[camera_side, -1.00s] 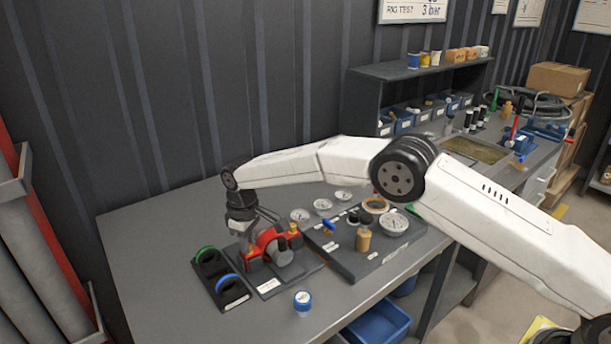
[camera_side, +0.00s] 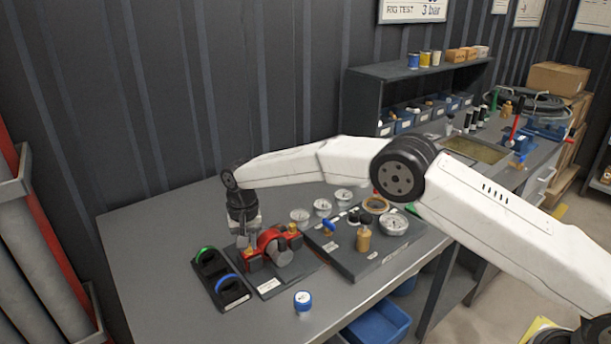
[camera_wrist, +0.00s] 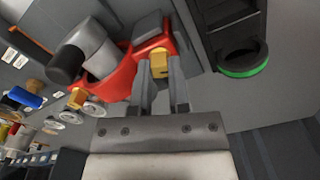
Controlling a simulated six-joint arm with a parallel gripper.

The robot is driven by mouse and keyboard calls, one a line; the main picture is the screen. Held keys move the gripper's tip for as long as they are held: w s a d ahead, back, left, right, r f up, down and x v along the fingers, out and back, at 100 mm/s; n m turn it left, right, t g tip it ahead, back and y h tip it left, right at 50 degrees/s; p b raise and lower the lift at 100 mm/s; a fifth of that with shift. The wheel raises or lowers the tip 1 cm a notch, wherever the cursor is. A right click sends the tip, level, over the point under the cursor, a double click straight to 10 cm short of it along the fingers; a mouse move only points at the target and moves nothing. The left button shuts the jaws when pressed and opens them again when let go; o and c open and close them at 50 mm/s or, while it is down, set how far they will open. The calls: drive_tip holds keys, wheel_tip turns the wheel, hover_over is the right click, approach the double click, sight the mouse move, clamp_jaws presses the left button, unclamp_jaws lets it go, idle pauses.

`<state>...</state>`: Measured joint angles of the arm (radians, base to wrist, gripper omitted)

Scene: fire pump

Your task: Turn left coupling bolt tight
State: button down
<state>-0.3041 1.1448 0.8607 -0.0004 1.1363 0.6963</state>
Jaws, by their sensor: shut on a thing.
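The red coupling (camera_side: 270,238) with its grey round pump part (camera_side: 284,256) sits on a dark plate on the bench. It also shows in the wrist view (camera_wrist: 118,82). The left coupling bolt (camera_wrist: 158,64) is a brass-yellow head on the coupling's lug, between my fingertips. My gripper (camera_wrist: 163,68) is shut on it, and the fingers cover its sides. In the side view my gripper (camera_side: 243,238) points down at the coupling's left end, and the left bolt is hidden there. The right brass bolt (camera_side: 293,228) stands free at the coupling's other end.
A black holder with a green ring (camera_side: 204,252) and a blue ring (camera_side: 226,280) lies close to the left. A gauge board (camera_side: 350,262) with a brass fitting (camera_side: 364,240) lies to the right. The bench's left end is clear.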

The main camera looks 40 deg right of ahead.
drive_tip(key=m, duration=0.6)
drive_tip(key=shift+m, duration=0.4)
drive_tip(key=c, duration=0.6)
unclamp_jaws()
drive_tip(key=shift+r, duration=0.15)
drive_tip(key=shift+r, duration=3.8)
drive_tip(key=shift+d, duration=0.1)
